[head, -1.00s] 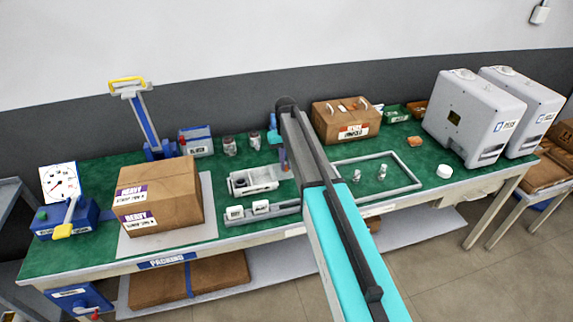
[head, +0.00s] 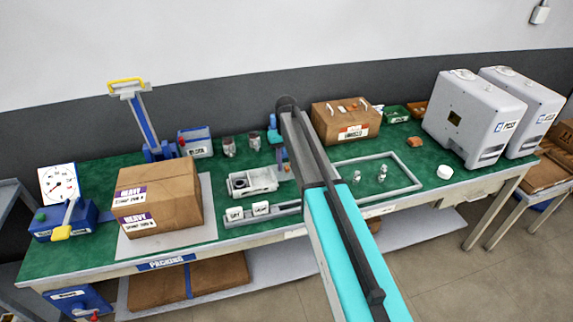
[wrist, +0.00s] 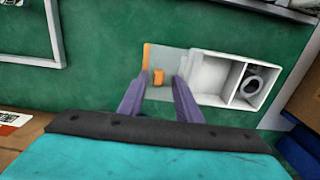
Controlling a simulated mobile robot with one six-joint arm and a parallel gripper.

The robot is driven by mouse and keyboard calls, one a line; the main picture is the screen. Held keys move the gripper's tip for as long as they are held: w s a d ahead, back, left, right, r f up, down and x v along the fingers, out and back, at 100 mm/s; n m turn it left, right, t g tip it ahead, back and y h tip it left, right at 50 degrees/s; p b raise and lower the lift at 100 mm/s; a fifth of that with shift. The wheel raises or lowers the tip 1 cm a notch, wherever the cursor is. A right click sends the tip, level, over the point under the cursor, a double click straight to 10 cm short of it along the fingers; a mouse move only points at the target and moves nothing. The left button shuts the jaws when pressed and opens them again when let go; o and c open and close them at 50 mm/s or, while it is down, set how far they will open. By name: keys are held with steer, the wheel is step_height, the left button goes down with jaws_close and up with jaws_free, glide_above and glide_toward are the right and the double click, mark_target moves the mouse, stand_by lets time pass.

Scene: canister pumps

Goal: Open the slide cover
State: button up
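The white box (wrist: 216,70) has two open compartments in the wrist view, one holding a grey ring-shaped part (wrist: 252,84). It also shows in the head view (head: 262,181), left of my arm. The slide cover (wrist: 176,60) is a translucent grey plate with an orange end and a small orange knob (wrist: 158,77). It sticks out from the box's left end in the wrist view, with the compartments uncovered. My gripper (wrist: 157,78) is open, its purple fingers spread apart on either side of the knob, with gaps showing. My arm hides most of the gripper in the head view.
A long labelled tray (head: 262,214) lies in front of the box. A cardboard box (head: 158,195) stands to the left, a grey frame (head: 412,176) with small parts to the right.

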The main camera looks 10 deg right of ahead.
mark_target(286, 168)
step_height(286, 168, up, 13)
steer(key=b, duration=0.3)
steer(key=shift+r, duration=0.15)
stand_by(0.4)
steer(key=shift+s, duration=0.1)
